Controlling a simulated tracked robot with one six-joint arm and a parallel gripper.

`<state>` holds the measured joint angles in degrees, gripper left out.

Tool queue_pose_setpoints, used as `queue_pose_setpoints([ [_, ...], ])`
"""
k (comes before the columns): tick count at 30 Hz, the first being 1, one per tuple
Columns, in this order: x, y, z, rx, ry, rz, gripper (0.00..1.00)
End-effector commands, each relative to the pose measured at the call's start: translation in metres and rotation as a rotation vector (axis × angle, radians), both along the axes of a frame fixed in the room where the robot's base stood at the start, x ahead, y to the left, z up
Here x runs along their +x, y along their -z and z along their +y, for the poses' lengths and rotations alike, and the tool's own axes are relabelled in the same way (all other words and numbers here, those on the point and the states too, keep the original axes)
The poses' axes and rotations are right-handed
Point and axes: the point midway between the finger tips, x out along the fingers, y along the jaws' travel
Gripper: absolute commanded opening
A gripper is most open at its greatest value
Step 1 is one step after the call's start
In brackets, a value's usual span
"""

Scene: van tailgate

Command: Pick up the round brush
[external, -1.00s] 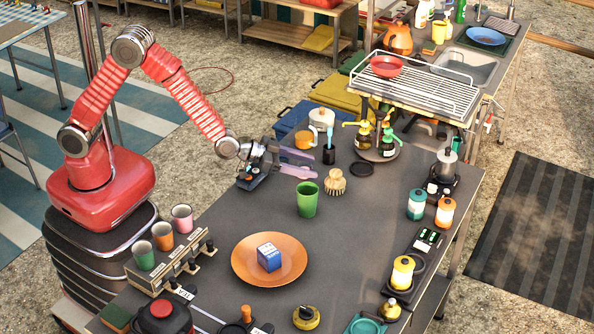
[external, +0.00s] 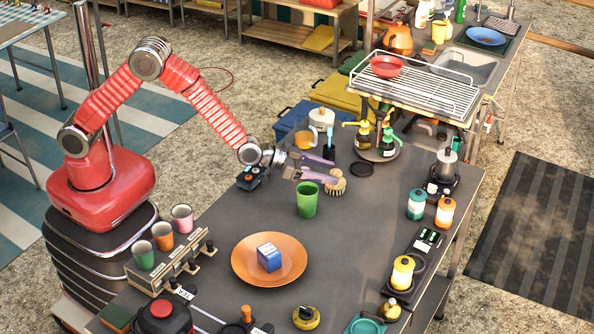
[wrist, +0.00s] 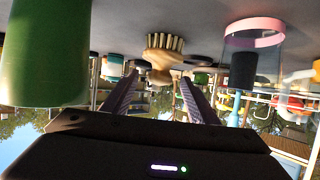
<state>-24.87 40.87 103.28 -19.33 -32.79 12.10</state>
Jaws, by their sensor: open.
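The round brush (external: 338,188) has a tan wooden body and pale bristles. It stands on the dark table just right of the green cup (external: 307,199). My gripper (external: 334,169) is open, with its purple fingers reaching toward the brush, one finger close over its near side. In the wrist view, which is upside down, the brush (wrist: 164,55) shows ahead, in line with the gap between the fingers (wrist: 158,80). I see nothing held. Whether any finger touches the brush, I cannot tell.
The green cup (wrist: 45,50) is close beside my gripper. A clear pink-rimmed cylinder (wrist: 254,60) stands on the other side. Pump bottles on a round tray (external: 376,154) and a dark disc (external: 361,169) lie beyond the brush.

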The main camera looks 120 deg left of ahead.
Motion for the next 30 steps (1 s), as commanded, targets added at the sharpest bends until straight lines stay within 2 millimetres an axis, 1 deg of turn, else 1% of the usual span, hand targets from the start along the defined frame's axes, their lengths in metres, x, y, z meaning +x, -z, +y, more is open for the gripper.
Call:
queue_pose_setpoints([
  [3,0.009,0.005,0.007,0.000,0.000,0.000,0.54],
  [6,0.012,0.007,0.010,-0.001,0.000,0.002,0.54],
  [16,0.013,0.007,0.010,-0.001,0.000,0.001,0.54],
  [20,0.018,0.008,0.013,0.000,-0.001,0.000,0.54],
  [30,0.046,0.019,0.034,-0.001,-0.001,0.000,0.54],
])
